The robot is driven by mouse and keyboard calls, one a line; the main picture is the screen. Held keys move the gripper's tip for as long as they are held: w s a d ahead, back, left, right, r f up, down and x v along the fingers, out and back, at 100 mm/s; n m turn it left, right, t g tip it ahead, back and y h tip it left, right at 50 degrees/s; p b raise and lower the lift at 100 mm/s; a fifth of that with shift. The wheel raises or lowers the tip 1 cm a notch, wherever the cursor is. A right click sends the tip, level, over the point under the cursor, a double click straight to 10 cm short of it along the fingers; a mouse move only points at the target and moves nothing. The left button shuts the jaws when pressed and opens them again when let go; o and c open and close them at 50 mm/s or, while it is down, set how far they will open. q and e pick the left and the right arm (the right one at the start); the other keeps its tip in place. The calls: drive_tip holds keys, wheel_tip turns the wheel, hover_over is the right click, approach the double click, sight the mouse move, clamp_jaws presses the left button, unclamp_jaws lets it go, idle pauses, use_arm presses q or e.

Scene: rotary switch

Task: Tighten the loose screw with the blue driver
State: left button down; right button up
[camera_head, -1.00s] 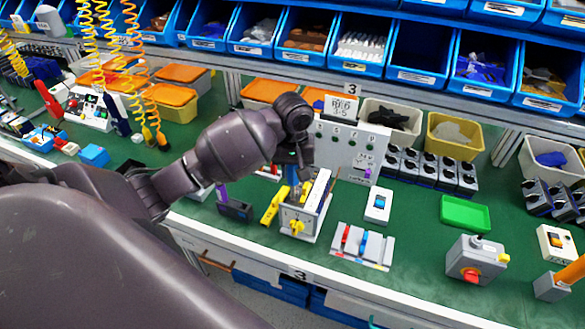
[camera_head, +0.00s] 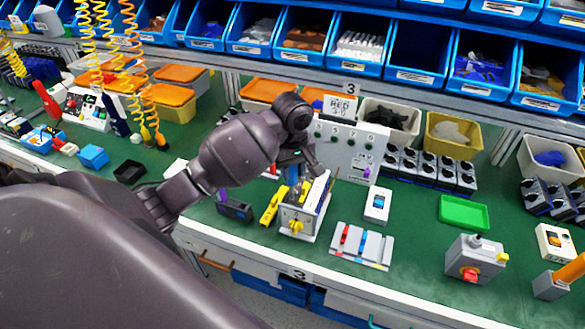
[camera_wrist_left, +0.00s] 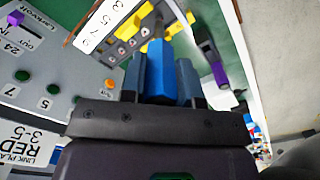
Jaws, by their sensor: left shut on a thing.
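My left gripper (camera_wrist_left: 160,85) is shut on the blue driver (camera_wrist_left: 157,68), whose blue handle shows between the two fingers in the left wrist view. In the wrist view a row of dark round terminals or screws (camera_wrist_left: 130,46) lies on the box, beside the driver. The driver's tip is hidden, so I cannot tell whether it touches a screw, or which screw is loose. My right gripper is not in view.
A yellow tool (camera_head: 272,206) and a dark holder with a purple part (camera_head: 234,208) stand left of the box. A grey panel (camera_head: 345,150) with green-ringed holes stands behind it. A grey rack with red and blue parts (camera_head: 362,245) is to the right. A green tray (camera_head: 464,212) is empty.

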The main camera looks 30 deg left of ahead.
use_arm(q)
drive_tip(key=shift+f, duration=0.4)
drive_tip(key=m, duration=0.4)
drive_tip(key=shift+a+m, duration=0.1)
drive_tip(key=shift+m, duration=0.3)
drive_tip(key=m, duration=0.3)
drive_tip(key=shift+s, duration=0.1)
idle(0.6)
drive_tip(key=shift+m, duration=0.3)
drive_tip(key=m, duration=0.4)
drive_tip(key=shift+a+f, duration=0.1)
drive_tip(key=shift+a, duration=0.05)
drive_tip(key=m, duration=0.3)
drive_tip(key=shift+m, duration=0.3)
